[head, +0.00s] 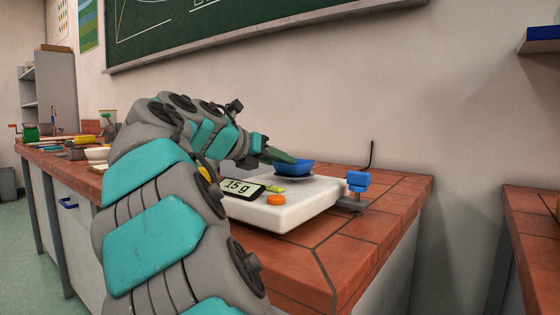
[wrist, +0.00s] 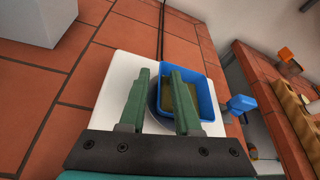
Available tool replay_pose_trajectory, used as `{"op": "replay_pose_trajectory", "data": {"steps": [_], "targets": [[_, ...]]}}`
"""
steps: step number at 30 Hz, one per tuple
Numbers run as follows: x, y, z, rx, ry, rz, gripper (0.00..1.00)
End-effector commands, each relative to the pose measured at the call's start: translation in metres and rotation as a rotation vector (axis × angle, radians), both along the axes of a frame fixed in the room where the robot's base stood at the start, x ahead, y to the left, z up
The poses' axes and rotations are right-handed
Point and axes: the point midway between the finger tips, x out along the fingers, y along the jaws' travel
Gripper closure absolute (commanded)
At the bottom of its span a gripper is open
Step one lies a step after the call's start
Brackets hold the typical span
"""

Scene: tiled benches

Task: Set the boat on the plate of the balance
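The blue boat (head: 294,168) sits on the round plate (head: 293,177) of the white balance (head: 285,212), whose display (head: 242,188) reads 15 g. In the wrist view, the boat (wrist: 208,100) looks upright and holds something brownish; part of the plate (wrist: 154,112) shows beside it. My gripper (head: 278,156) is at the boat's left side. In the wrist view, my gripper's green fingers (wrist: 157,72) stand apart with a gap between them, one over the boat's inside and one outside its near left wall. Whether a fingertip touches the wall is hidden.
A blue block on a small stand (head: 357,182) is right of the balance. The tiled bench (head: 375,235) is clear at its front right. Other items, including a white bowl (head: 97,155), stand at the far left. A second bench (head: 530,222) is at right.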

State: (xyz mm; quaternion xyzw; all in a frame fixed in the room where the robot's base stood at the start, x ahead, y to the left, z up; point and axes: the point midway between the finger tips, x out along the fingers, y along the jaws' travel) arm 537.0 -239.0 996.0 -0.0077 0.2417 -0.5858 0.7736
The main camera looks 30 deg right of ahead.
Motion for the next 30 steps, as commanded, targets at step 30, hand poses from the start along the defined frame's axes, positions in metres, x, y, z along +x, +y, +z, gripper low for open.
{"op": "replay_pose_trajectory", "data": {"steps": [30], "targets": [[-0.022,0.103,0.045,-0.001,-0.001,0.001,0.68]]}}
